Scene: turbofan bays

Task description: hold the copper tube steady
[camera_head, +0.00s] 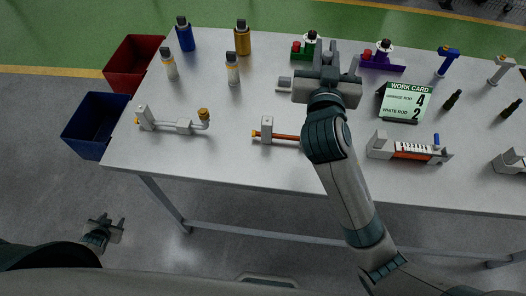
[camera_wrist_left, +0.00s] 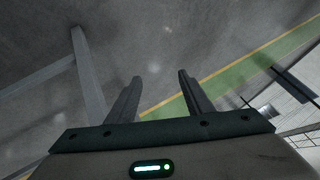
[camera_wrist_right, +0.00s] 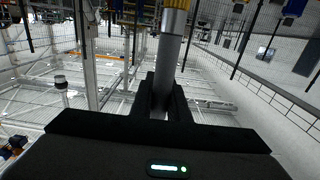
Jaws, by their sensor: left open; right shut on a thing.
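The copper tube (camera_head: 285,137) lies level at the middle front of the table, its left end at a small grey block with a yellow knob (camera_head: 266,130). My right forearm hides its right end. My right gripper (camera_head: 328,66) is beyond the tube, over the table, apart from its visible part. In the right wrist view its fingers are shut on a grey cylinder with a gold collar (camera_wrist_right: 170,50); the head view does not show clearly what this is. My left gripper (camera_head: 104,230) is open and empty, off the table over the floor; its spread fingers show in the left wrist view (camera_wrist_left: 160,92).
A bent-pipe fixture (camera_head: 165,122) stands left, a fixture with an orange rod (camera_head: 410,150) right, beside the work card (camera_head: 405,102). Several bottles, such as the gold one (camera_head: 242,38), stand behind. Red (camera_head: 130,75) and blue (camera_head: 88,138) bins sit left of the table.

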